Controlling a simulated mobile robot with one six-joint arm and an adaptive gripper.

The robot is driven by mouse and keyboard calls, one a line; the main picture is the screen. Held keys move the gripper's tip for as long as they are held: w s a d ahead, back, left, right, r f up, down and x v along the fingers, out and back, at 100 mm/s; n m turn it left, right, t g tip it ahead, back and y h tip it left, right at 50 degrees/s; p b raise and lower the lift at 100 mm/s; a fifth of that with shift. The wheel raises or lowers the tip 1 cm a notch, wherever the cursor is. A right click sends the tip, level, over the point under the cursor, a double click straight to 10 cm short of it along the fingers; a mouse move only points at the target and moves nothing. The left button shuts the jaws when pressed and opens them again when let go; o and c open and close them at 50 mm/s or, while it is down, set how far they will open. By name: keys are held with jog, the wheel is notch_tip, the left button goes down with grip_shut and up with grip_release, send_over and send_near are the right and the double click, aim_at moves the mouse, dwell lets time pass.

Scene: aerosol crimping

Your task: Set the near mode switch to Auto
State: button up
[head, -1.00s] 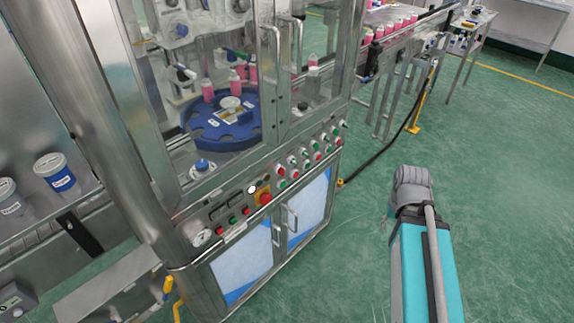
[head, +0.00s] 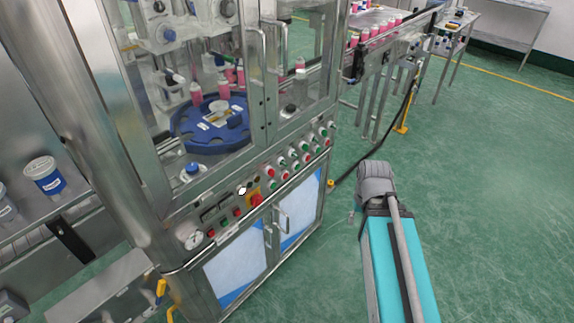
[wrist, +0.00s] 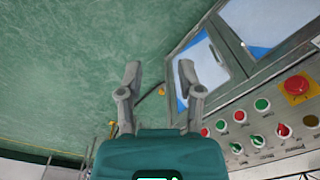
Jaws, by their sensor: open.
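The control panel (head: 262,190) slopes along the front of the steel machine, below its glass doors. It carries red and green buttons and several small selector switches. In the head view my gripper does not show clearly.
A red emergency button on yellow (head: 254,200) sits on the panel, also in the wrist view (wrist: 296,86). Cabinet doors with handles (head: 275,235) are below. A blue star wheel (head: 185,135) with pink bottles is behind glass. Green floor (head: 480,200) is free at right.

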jog(key=w+a+f+n+t+y+b, duration=0.1)
jog(key=w+a+f+n+y+b, duration=0.25)
jog(key=a+b, duration=0.2)
jog(key=n+t+y+b, duration=1.05)
jog(key=n+b, duration=0.25)
jog(key=b, duration=0.3)
send_near(285, 165)
jog(key=v, duration=0.4)
jog(key=shift+w+r+g, duration=0.2)
jog(key=shift+w+g, duration=0.05)
jog(key=shift+w, duration=0.1)
jog(key=shift+w, duration=0.1)
jog(key=x, duration=1.3)
jog(key=shift+w+a, duration=0.15)
jog(key=shift+a, duration=0.15)
grip_shut()
